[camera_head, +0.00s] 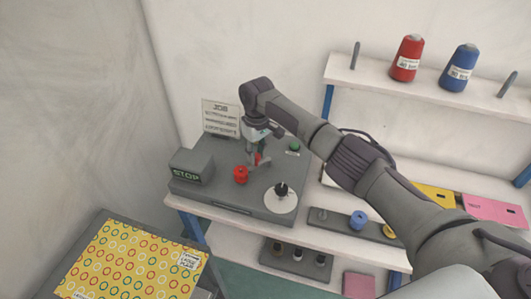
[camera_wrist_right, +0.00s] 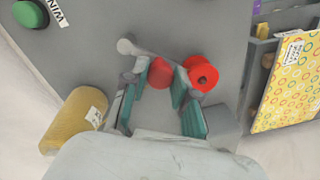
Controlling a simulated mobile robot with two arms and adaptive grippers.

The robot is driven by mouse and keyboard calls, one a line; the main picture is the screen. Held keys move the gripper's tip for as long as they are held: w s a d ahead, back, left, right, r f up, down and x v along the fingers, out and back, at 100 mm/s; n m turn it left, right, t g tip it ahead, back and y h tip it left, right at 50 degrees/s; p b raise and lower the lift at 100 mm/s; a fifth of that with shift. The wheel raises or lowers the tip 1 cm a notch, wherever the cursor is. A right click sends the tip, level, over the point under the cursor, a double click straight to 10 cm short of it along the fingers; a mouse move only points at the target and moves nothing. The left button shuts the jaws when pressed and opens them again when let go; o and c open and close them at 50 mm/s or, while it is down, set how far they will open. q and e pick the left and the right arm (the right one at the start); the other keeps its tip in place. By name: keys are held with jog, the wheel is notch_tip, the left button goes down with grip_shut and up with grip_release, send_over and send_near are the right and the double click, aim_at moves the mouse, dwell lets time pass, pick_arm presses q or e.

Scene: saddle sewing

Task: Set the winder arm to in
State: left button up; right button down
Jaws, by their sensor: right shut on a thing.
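The winder arm shows in the right wrist view as a short grey bar with a red round knob (camera_wrist_right: 160,73) at one end and a grey round end (camera_wrist_right: 125,46) at the other. My right gripper (camera_wrist_right: 157,80) has its fingers on either side of the red knob and is shut on it. In the head view my right gripper (camera_head: 257,162) reaches down to the grey machine top (camera_head: 218,190), with a bit of red between its fingers. The fingers partly hide the bar, so its exact angle is hard to tell. My left gripper is not in view.
A red spool (camera_head: 241,174) stands close beside the gripper. A white disc with a black knob (camera_head: 281,194) sits on the machine's right front.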

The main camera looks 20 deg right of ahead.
aim_at(257, 154)
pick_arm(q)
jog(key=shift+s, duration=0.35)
pick_arm(e)
jog(key=shift+w+r, duration=0.1)
jog(key=shift+w, duration=0.05)
jog(key=c, duration=0.9)
grip_release()
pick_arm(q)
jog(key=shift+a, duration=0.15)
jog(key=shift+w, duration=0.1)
pick_arm(e)
notch_tip(257, 154, up, 12)
jog(key=shift+d, duration=0.25)
